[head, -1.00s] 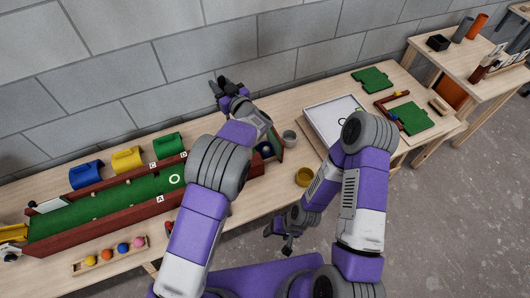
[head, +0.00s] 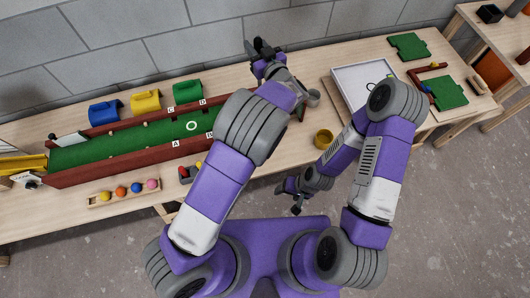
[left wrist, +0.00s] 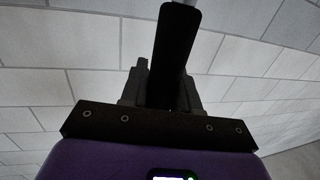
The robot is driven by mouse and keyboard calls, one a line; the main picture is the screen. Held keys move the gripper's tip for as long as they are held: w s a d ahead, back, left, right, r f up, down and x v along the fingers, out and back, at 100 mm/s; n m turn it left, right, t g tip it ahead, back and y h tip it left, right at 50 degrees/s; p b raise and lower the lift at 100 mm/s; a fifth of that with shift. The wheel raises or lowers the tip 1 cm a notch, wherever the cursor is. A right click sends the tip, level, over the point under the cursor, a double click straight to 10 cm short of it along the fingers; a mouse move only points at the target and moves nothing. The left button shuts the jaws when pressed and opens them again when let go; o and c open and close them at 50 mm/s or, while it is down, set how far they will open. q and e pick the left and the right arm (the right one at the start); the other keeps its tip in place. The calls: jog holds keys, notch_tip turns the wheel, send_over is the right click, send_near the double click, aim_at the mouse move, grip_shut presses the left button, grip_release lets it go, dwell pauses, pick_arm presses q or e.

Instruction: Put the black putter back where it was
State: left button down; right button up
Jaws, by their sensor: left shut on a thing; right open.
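My left gripper (head: 262,48) is raised near the wall, above the back edge of the table in the head view. It is shut on the black putter (left wrist: 175,50), which shows in the left wrist view as a dark bar rising between the two fingers. Much of the putter is hidden or out of that view, and I cannot make it out clearly in the head view. My right gripper (head: 291,194) is open and empty, low in front of the table's front edge.
A green lane (head: 110,150) with dark red walls lies at the left of the table. Blue (head: 105,111), yellow (head: 146,101) and green (head: 187,92) arches stand behind it. A ball rack (head: 125,192) lies in front. A yellow cup (head: 323,138) and white tray (head: 362,85) are right.

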pick_arm(q)
jog(key=s+f+b, duration=0.4)
jog(key=s, duration=0.3)
jog(key=s+f+b, duration=0.3)
jog(key=s, duration=0.4)
notch_tip(320, 180, down, 10)
jog(key=b, duration=0.3)
jog(key=shift+s+d+r, duration=0.15)
jog(key=shift+s+d, duration=0.05)
jog(key=shift+s, duration=0.05)
jog(key=shift+b, duration=0.35)
jog(key=c, duration=0.8)
grip_release()
jog(key=shift+f, duration=0.2)
jog(key=p+v, duration=0.1)
jog(key=v, duration=0.6)
jog(key=shift+s+d+r, duration=0.1)
jog(key=shift+s, duration=0.2)
